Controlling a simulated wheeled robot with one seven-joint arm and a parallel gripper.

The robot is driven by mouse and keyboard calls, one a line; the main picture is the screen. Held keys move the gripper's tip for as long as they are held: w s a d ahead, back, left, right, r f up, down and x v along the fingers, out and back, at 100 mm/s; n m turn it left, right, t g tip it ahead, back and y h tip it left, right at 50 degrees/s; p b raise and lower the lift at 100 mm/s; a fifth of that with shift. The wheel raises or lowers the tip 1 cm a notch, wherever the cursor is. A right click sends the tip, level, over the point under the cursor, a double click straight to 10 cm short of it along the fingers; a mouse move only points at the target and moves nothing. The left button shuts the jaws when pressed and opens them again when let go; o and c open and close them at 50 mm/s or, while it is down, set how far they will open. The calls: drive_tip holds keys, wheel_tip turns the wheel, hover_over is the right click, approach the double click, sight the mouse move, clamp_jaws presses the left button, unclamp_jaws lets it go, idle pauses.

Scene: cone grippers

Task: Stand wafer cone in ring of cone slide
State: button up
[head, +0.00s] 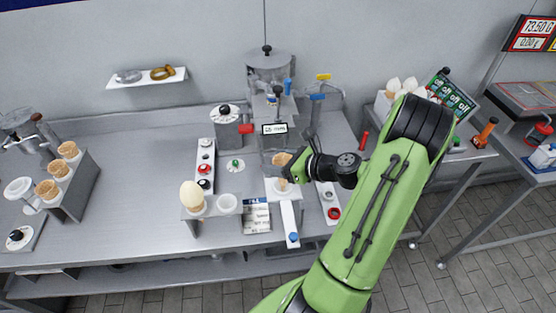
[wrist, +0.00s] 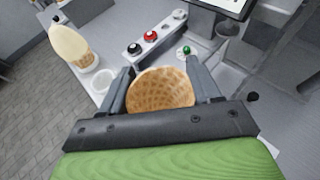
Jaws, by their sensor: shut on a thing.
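A tan wafer cone (wrist: 160,90) with a waffle pattern sits between the two fingers of my gripper (wrist: 163,86) in the wrist view, its wide round end facing the camera. In the head view my gripper (head: 290,168) is shut on this cone (head: 281,158) in front of the grey machine. The white cone slide (head: 289,213) with a blue knob runs toward the front edge, just below the gripper. A tan piece shows lower down, at the slide's back end. The slide's ring is hidden, and I cannot tell whether the cone is in it.
A stand at the left holds a cone with a pale tall top (head: 192,196) and a white cup (head: 227,203). A button panel (head: 205,165) stands behind it. A rack of cones (head: 68,178) is at far left. The counter between is clear.

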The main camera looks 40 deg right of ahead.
wheel_tip(320, 180, down, 7)
drive_tip(key=b, duration=0.4)
drive_tip(key=o, duration=0.8)
idle(1.1)
drive_tip(key=p+v, duration=0.2)
drive_tip(key=v, duration=1.3)
drive_tip(key=shift+s+d+r, duration=0.15)
drive_tip(key=shift+s+d, duration=0.05)
drive_tip(key=shift+s, duration=0.15)
